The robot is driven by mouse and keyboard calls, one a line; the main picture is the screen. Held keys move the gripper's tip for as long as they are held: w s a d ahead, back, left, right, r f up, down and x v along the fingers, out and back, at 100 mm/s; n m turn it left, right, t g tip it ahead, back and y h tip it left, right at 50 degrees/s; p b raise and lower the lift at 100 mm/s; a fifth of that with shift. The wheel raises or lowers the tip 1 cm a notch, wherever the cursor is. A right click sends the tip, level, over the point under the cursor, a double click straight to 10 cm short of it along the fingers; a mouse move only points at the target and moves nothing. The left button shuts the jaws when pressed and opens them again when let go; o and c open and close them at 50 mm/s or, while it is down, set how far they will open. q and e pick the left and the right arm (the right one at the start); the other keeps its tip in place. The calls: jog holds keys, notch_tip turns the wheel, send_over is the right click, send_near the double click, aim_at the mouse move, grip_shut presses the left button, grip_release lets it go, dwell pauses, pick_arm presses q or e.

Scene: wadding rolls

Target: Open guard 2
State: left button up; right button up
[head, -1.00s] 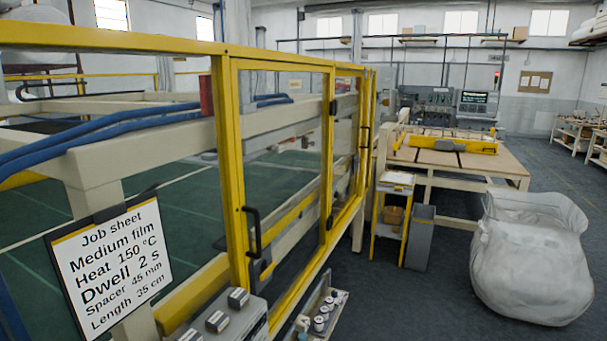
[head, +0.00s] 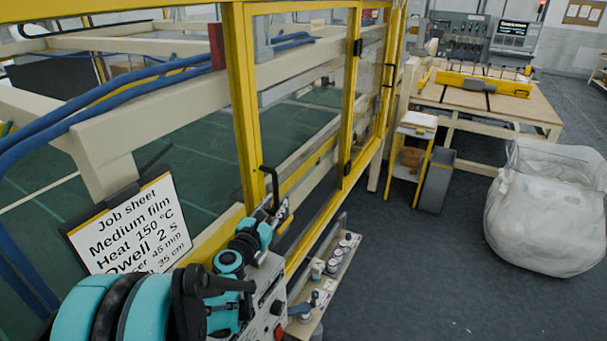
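A yellow-framed guard door (head: 246,110) with clear panels stands at the centre left, closed. No number is readable on it, so I cannot tell which guard is number 2. Its black handle (head: 271,184) is on the door's left upright. My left arm, teal and black, comes in from the lower left. My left gripper (head: 282,208) is at the lower end of this handle, seen from behind. Its fingers are small and partly hidden, so I cannot tell whether they are around the handle or beside it. My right gripper is out of view.
A job sheet (head: 130,228) hangs at the left. A grey control box (head: 268,300) and a shelf of spools (head: 335,262) sit below the door. A small yellow stand (head: 408,165), a wooden table (head: 480,100) and a white bag (head: 548,210) stand right. The floor between is clear.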

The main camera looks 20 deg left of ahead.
pick_arm(q)
jog(key=w+a+n, duration=0.2)
jog(key=w, duration=0.6)
jog(key=shift+w+a+r+y+b, duration=0.15)
jog(key=shift+w+y+b, duration=0.05)
jog(key=shift+y+b, duration=0.15)
grip_shut()
